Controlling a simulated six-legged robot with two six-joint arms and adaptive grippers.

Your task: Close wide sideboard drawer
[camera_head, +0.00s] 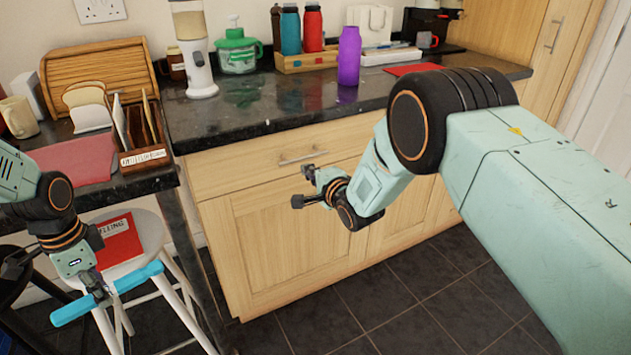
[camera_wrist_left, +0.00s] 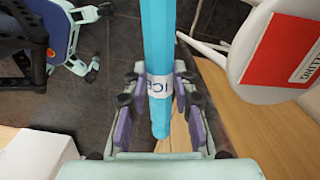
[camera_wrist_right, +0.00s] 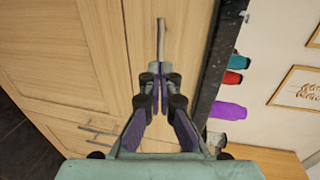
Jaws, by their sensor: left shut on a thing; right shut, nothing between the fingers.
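The wide sideboard drawer (camera_head: 240,165) is the wooden front under the dark counter, with a metal bar handle (camera_head: 303,157). Its front looks about flush with the cabinet; I cannot tell if a small gap is left. My right gripper (camera_head: 303,187) is shut and empty, in front of the cabinet just below the handle in the head view. In the right wrist view its fingertips (camera_wrist_right: 157,72) appear close to the handle (camera_wrist_right: 161,40); contact is unclear. My left gripper (camera_head: 98,290) is shut on a long blue bar (camera_head: 140,277), labelled "ICE" in the left wrist view (camera_wrist_left: 158,50).
A white stool (camera_head: 150,225) with a red book (camera_head: 115,240) stands beside my left gripper. The counter (camera_head: 250,118) holds a purple bottle (camera_head: 348,58), a green-lidded chopper (camera_head: 237,50) and several other items. Dark tiled floor (camera_head: 390,305) lies clear before the cabinet.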

